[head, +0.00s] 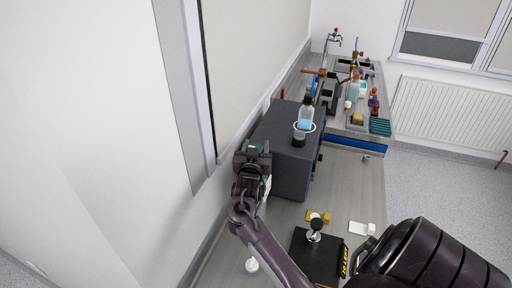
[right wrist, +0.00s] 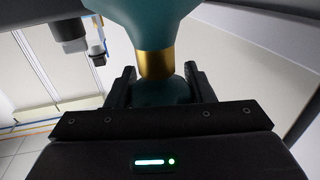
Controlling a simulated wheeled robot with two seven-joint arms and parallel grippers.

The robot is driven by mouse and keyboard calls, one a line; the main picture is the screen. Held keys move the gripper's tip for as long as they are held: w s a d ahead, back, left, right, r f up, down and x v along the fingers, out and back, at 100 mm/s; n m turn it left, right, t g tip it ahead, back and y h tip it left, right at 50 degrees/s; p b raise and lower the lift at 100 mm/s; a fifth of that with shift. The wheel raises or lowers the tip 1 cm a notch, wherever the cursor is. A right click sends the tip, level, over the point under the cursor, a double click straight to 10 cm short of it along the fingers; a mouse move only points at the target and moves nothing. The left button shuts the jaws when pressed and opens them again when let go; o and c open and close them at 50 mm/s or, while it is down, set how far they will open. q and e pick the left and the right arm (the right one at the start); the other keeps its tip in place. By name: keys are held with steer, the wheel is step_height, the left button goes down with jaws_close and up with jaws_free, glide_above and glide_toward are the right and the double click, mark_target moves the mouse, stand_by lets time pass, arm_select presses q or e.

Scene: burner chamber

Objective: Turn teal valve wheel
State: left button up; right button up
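My right gripper (head: 254,150) is at the left side of a dark grey box (head: 286,142), close to the wall. In the right wrist view, a teal part with a gold collar (right wrist: 156,64) stands between the two fingers of the gripper (right wrist: 160,76). It looks like part of the teal valve fitting. The teal below the collar nearly fills the gap, but I cannot tell whether the fingers press on it. In the head view only small teal bits show by the gripper, and the wheel's full shape is hidden. My left gripper is out of view.
Behind is a bench with a sink, tap and several bottles. In front on the counter lie a black plate (head: 316,262), a yellow block (head: 324,217) and a white piece (head: 361,228). The wall is tight on the left.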

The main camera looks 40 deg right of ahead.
steer(key=o, duration=0.4)
steer(key=shift+s+a+f, duration=0.1)
steer(key=shift+s+a, duration=0.05)
steer(key=shift+a, duration=0.05)
steer(key=b+v, duration=0.3)
steer(key=v, duration=0.4)
steer(key=shift+s+a, duration=0.1)
